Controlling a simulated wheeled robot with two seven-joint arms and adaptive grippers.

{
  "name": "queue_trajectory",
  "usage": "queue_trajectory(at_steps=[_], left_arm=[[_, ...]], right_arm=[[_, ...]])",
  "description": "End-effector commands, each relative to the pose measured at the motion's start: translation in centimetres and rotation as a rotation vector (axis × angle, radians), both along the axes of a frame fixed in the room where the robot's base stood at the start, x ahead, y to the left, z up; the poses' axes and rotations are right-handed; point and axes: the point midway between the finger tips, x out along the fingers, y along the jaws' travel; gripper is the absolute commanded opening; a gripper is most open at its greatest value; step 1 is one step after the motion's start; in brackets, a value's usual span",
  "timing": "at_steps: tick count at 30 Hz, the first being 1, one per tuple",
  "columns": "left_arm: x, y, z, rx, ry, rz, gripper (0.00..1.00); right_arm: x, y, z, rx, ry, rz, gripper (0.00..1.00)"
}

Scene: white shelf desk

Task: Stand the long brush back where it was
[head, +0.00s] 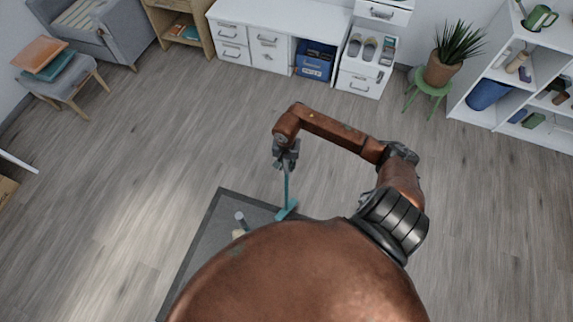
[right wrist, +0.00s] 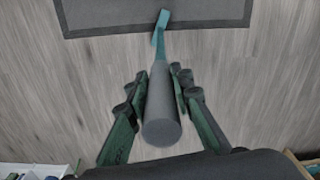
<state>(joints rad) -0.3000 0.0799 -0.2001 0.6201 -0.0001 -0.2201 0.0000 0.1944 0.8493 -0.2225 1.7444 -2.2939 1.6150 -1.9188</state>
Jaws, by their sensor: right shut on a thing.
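The long brush (head: 286,190) has a teal shaft, a wide teal head and a grey grip. It hangs head down from my right gripper (head: 287,152), over the corner of the dark grey mat (head: 213,222). In the right wrist view my right gripper (right wrist: 160,97) is shut around the grey grip of the brush (right wrist: 160,112). The brush head points toward the mat edge (right wrist: 150,14). I cannot tell whether the head touches the mat. My left gripper is not in view.
A small grey-handled object (head: 241,219) lies on the mat, partly hidden by my body. The wooden floor between is clear.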

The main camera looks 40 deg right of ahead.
Motion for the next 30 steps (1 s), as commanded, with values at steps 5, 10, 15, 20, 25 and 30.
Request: queue_trajectory(at_steps=[5, 10, 15, 20, 25, 30], left_arm=[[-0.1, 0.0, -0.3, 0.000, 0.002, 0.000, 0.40], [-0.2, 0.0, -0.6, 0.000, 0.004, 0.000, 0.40], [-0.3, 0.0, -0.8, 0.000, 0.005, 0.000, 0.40], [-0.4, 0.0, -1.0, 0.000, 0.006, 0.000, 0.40], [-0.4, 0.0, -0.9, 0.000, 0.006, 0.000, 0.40], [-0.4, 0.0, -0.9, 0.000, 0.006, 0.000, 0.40]], right_arm=[[0.1, 0.0, -0.3, 0.000, -0.001, 0.000, 0.00], [0.0, 0.0, -0.6, 0.001, -0.001, 0.001, 0.00], [0.0, 0.0, -1.0, 0.001, -0.001, 0.001, 0.00], [0.0, 0.0, -1.1, 0.001, -0.001, 0.001, 0.23], [0.0, 0.0, -1.1, 0.001, -0.001, 0.001, 0.35], [0.0, 0.0, -1.1, 0.001, -0.001, 0.000, 0.41]])
